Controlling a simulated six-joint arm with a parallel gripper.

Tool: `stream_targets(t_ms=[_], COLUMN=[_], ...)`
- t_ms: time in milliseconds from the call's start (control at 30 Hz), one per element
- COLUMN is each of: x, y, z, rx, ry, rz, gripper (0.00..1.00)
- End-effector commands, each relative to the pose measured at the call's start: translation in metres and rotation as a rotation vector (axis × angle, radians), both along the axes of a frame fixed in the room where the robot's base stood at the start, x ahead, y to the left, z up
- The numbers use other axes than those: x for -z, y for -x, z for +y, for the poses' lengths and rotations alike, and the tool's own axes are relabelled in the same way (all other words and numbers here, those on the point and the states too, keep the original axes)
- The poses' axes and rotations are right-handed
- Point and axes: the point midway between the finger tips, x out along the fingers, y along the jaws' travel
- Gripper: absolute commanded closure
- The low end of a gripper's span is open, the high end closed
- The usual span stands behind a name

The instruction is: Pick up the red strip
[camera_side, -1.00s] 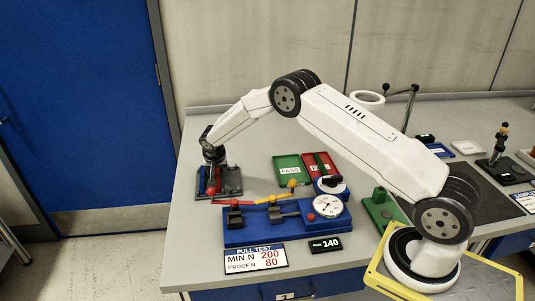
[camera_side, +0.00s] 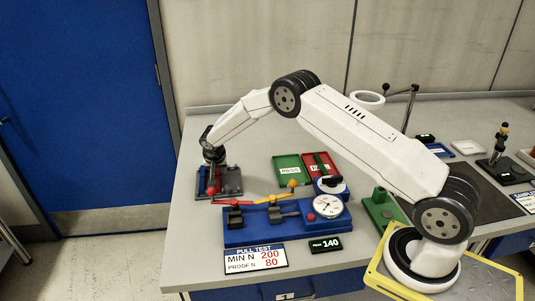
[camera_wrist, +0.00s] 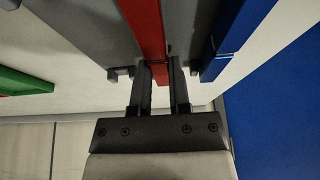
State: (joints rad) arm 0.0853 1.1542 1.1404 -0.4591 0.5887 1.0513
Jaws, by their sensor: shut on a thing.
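My gripper (camera_side: 213,171) points down over the dark grey rack (camera_side: 232,185) at the left end of the bench. Its jaws are shut on the red strip (camera_wrist: 146,28). In the wrist view the red strip runs between the two fingers of my gripper (camera_wrist: 158,78), beside grey rack surfaces. I cannot tell whether the strip is clear of the rack.
A blue pull-test fixture (camera_side: 265,232) with a dial (camera_side: 328,206) stands in front, with a red and yellow link (camera_side: 255,200) across it. A green PASS tray (camera_side: 289,170) and a red tray (camera_side: 320,165) lie to the right.

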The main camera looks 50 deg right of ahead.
Motion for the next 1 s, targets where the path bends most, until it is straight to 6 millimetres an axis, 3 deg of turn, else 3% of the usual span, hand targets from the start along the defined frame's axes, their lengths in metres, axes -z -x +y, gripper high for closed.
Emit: stream_targets(t_ms=[333,567,1000], x=[-0.008,-0.030,-0.074], y=[-0.001,-0.001,0.035], z=[0.000,0.000,0.005], rx=[0.001,0.000,0.000], ry=[0.000,0.001,0.000], rz=[-0.002,-0.003,-0.001], gripper=[1.00,1.00,1.00])
